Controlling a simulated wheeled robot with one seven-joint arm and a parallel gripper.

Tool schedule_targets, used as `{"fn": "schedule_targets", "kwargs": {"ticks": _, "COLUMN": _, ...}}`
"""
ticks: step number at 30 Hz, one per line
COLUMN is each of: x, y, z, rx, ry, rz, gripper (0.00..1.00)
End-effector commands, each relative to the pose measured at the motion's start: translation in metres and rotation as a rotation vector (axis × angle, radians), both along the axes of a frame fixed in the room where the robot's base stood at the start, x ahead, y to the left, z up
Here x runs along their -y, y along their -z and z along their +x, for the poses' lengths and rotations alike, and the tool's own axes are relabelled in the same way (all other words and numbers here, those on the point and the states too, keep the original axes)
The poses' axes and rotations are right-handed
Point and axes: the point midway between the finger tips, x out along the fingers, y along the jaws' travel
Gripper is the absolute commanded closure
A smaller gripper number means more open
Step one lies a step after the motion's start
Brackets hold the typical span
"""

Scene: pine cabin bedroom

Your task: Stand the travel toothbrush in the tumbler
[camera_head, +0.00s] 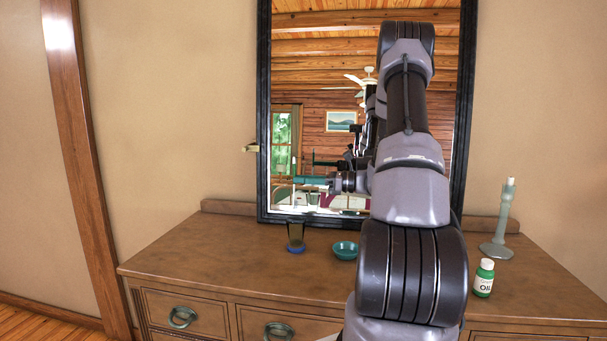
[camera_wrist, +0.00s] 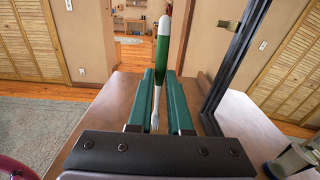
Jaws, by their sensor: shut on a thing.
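The travel toothbrush, green and white, stands about upright between my gripper's teal fingers in the wrist view (camera_wrist: 162,52). In the head view it is a thin upright shape (camera_head: 294,167) at the fingertips. My gripper (camera_head: 298,181) reaches left in front of the mirror and is shut on the toothbrush; it also shows in the wrist view (camera_wrist: 162,74). The tumbler (camera_head: 296,238), dark and see-through with a blue base, stands upright on the dresser. In the head view the gripper and brush appear above it, with a gap.
A teal bowl (camera_head: 345,250) sits right of the tumbler on the dresser (camera_head: 215,250). A green bottle (camera_head: 484,278) and a pale candlestick (camera_head: 503,220) stand farther right. The framed mirror (camera_head: 264,120) rises behind. The dresser top left of the tumbler is clear.

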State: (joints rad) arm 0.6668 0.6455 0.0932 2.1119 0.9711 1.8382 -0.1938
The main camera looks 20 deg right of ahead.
Motion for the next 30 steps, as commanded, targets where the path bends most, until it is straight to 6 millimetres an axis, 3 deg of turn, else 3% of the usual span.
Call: {"fn": "schedule_targets", "kwargs": {"ticks": 30, "x": 0.0, "y": 0.079, "z": 0.0, "rx": -0.001, "ry": -0.001, "rz": 0.001, "gripper": 1.0}}
